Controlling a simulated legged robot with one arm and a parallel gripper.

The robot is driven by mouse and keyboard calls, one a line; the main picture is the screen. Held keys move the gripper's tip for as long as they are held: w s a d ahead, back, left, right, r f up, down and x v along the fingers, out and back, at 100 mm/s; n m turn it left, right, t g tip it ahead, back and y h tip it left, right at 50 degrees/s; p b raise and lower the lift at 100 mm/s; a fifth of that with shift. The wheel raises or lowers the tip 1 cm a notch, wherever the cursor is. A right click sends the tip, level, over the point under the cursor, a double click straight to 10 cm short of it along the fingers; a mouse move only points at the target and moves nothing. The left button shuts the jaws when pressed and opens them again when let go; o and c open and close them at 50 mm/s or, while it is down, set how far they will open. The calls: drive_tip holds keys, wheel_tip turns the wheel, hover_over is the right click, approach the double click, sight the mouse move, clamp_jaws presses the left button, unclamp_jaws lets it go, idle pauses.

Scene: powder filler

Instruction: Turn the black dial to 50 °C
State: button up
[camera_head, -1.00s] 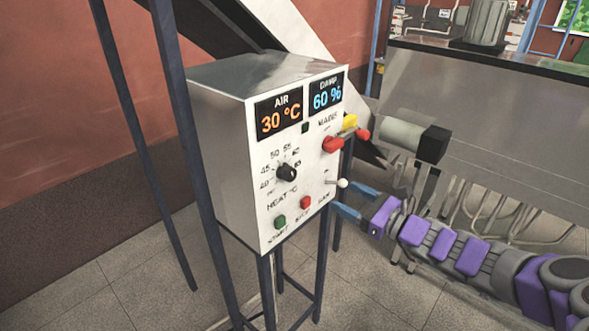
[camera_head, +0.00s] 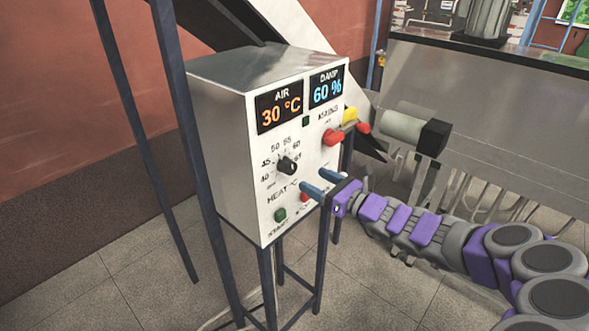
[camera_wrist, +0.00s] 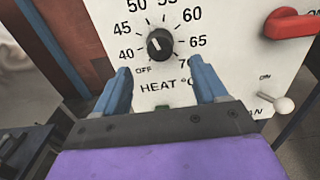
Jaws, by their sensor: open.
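The black dial (camera_head: 287,166) sits on the white front panel of the control box (camera_head: 225,140), within a printed scale running from OFF through 40 up to 70. In the wrist view the dial (camera_wrist: 160,44) shows a small white mark on its left side; its exact reading is hard to tell. The orange AIR display (camera_head: 280,108) reads 30 °C. My gripper (camera_head: 314,182) is open, its blue fingers right of and below the dial in the head view. In the wrist view my gripper (camera_wrist: 160,78) has its fingers spread either side below the dial, apart from it.
A red switch handle (camera_head: 333,137) and a yellow part (camera_head: 350,115) are at the panel's right. A green button (camera_head: 280,215) and a red button (camera_head: 304,197) sit below the dial. A white-knobbed toggle (camera_wrist: 284,105) is at lower right. The box stands on dark legs (camera_head: 268,285).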

sight(293, 169)
drive_tip(key=x, duration=0.8)
drive_tip(key=shift+w+a, duration=0.15)
drive_tip(key=shift+a, duration=0.1)
drive_tip(key=c, duration=1)
